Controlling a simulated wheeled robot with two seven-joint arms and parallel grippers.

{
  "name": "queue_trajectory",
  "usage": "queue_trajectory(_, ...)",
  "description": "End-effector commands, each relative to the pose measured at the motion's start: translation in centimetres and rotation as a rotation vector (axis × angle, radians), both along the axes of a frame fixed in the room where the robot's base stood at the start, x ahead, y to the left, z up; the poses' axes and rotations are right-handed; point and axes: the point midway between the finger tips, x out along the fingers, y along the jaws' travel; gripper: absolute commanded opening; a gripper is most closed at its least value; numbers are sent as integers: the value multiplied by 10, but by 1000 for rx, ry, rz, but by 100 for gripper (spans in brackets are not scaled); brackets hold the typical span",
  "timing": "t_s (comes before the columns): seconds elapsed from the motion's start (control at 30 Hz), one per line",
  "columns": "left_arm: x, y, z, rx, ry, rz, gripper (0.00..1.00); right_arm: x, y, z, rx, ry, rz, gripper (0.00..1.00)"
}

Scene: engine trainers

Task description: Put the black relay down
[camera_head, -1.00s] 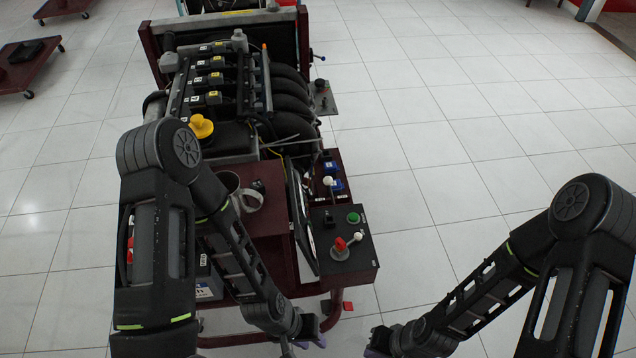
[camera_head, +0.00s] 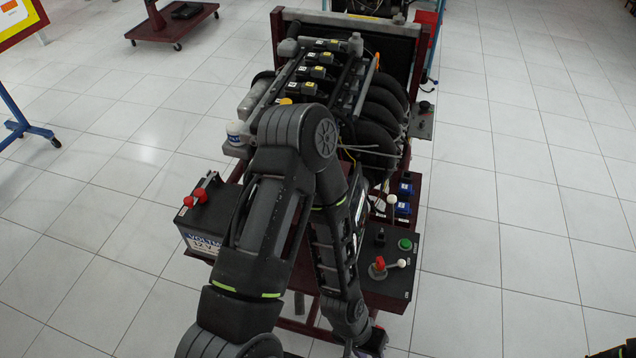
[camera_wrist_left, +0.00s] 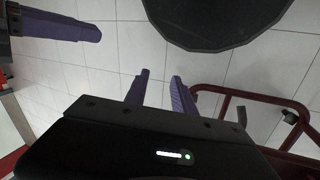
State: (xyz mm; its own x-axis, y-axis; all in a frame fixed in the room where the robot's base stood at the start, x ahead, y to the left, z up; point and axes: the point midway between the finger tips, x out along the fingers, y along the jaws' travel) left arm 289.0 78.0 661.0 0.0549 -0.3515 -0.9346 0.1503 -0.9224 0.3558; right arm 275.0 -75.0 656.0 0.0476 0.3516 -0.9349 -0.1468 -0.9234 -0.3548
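My left gripper (camera_head: 370,345) is low at the front of the engine trainer, partly cut off by the bottom edge in the head view. In the left wrist view its two purple fingers (camera_wrist_left: 160,76) stand apart, with floor tiles and no object visible between them. A small black block (camera_head: 407,176) sits beside blue blocks (camera_head: 404,190) on the trainer's right side; I cannot tell whether it is the black relay. A purple finger (camera_wrist_left: 75,28), apparently of my right gripper, shows at upper left of the wrist view; its opening is unclear.
The control box (camera_head: 390,285) carries a green button, a red-knobbed lever and a black switch. A battery (camera_head: 210,222) with red terminals stands at left, partly behind my arm. A red tube frame (camera_wrist_left: 240,97) is right of the left fingers. Open floor lies right of the trainer.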

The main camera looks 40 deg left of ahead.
Motion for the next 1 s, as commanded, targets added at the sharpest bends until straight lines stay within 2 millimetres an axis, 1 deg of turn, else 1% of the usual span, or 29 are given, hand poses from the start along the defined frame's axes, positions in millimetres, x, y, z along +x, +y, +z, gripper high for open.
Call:
queue_trajectory(0.03,17,4,1,2,-18,7,31,0,0,-5,0,0,0,0)
queue_trajectory(0.07,28,7,3,3,-25,10,31,0,0,-8,0,-1,0,0)
queue_trajectory(0.13,58,16,13,8,-44,20,31,1,0,-14,1,-2,-1,0)
queue_trajectory(0.17,75,22,20,13,-56,25,31,1,0,-18,1,-2,-1,0)
queue_trajectory(0.2,97,32,31,25,-71,36,31,1,0,-23,1,-3,0,0)
queue_trajectory(0.23,114,40,42,37,-82,45,31,1,0,-27,1,-3,0,0)
queue_trajectory(0.27,132,51,55,52,-94,55,31,1,0,-31,2,-5,-1,0)
queue_trajectory(0.3,154,66,75,77,-111,74,31,2,0,-36,2,-5,-1,0)
queue_trajectory(0.33,169,79,92,98,-123,92,31,2,0,-41,3,-6,0,0)
queue_trajectory(0.37,183,93,111,123,-134,111,31,2,0,-45,3,-7,0,0)
queue_trajectory(0.4,198,113,137,158,-149,145,31,2,1,-50,4,-7,0,0)
queue_trajectory(0.47,214,144,180,214,-172,206,31,3,1,-57,4,-8,0,0)
queue_trajectory(0.5,219,164,208,249,-185,251,31,3,1,-61,5,-9,0,0)
queue_trajectory(0.53,220,178,227,274,-192,285,31,3,1,-64,4,-10,0,0)
queue_trajectory(0.6,214,210,262,334,-172,371,31,4,1,-65,5,-11,0,0)
queue_trajectory(0.7,199,245,300,400,-148,486,31,4,1,-69,6,-12,1,0)
queue_trajectory(0.8,186,266,325,441,-130,567,31,4,1,-70,6,-13,2,0)
queue_trajectory(0.83,183,271,330,447,-127,583,31,4,1,-71,6,-13,2,0)
queue_trajectory(0.9,179,277,337,460,-121,608,31,4,1,-71,6,-13,2,0)
queue_trajectory(1.0,177,279,339,464,-117,616,31,4,1,-70,6,-13,2,0)
